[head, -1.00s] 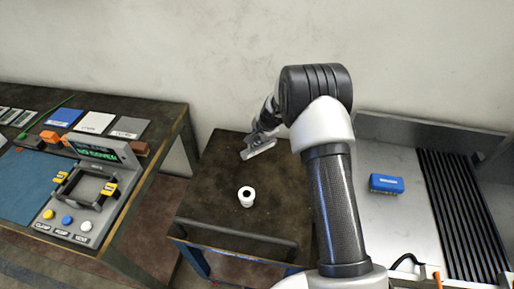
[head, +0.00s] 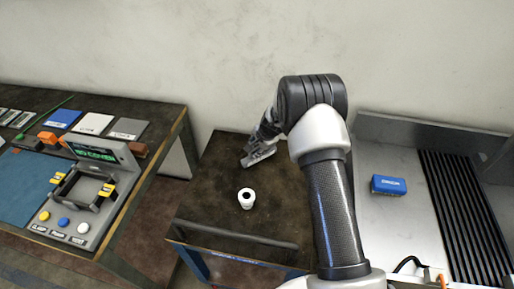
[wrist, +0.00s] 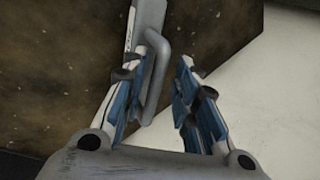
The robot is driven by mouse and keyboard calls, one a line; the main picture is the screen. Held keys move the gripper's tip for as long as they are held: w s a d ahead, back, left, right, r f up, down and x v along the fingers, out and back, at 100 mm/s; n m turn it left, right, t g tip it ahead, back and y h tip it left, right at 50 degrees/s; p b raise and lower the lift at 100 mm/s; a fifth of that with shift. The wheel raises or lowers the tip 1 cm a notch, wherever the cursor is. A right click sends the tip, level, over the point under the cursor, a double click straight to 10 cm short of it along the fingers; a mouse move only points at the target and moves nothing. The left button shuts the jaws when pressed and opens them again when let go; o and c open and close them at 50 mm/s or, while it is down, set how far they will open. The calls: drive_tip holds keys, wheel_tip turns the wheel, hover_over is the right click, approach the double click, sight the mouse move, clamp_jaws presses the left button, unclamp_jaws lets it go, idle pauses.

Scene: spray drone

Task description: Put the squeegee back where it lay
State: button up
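The squeegee (head: 259,158) is a light grey bar at the back of the dark table (head: 215,192). In the wrist view, its grey bar and looped handle (wrist: 161,75) show close to the left finger. My gripper (wrist: 168,60) is open around the handle, with a gap between the handle and the right finger. In the head view my gripper (head: 263,142) is low over the table, right at the squeegee. The squeegee appears to rest on the table top, but contact is hard to see. My arm hides the table's right part.
A white roll-like cylinder (head: 246,198) stands near the table's front. A workbench with a fixture and buttons (head: 84,195) is at left. At right, a blue box (head: 388,185) lies on a grey metal surface beside black slats (head: 462,205). The table's left part is clear.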

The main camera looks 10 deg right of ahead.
drive_tip(key=shift+s+r, duration=0.1)
drive_tip(key=shift+r, duration=0.25)
drive_tip(key=s+r+n+p, duration=0.2)
drive_tip(key=s+r, duration=0.3)
drive_tip(key=r, duration=0.6)
drive_tip(key=s+r+n+p, duration=0.1)
drive_tip(key=s+r, duration=0.4)
drive_tip(key=r, duration=0.7)
drive_tip(key=s+a+r+n, duration=0.2)
drive_tip(key=s+r+n, duration=0.2)
drive_tip(key=s+r, duration=0.6)
drive_tip(key=s+d+r+n+h, duration=0.1)
drive_tip(key=s+n, duration=0.2)
drive_tip(key=s, duration=0.9)
drive_tip(key=s+d+r+n, duration=0.1)
drive_tip(key=s+d+n, duration=0.1)
drive_tip(key=s, duration=0.9)
drive_tip(key=shift+s+r+n+h, duration=0.15)
drive_tip(key=shift+s+n+h, duration=0.25)
drive_tip(key=shift+n, duration=0.3)
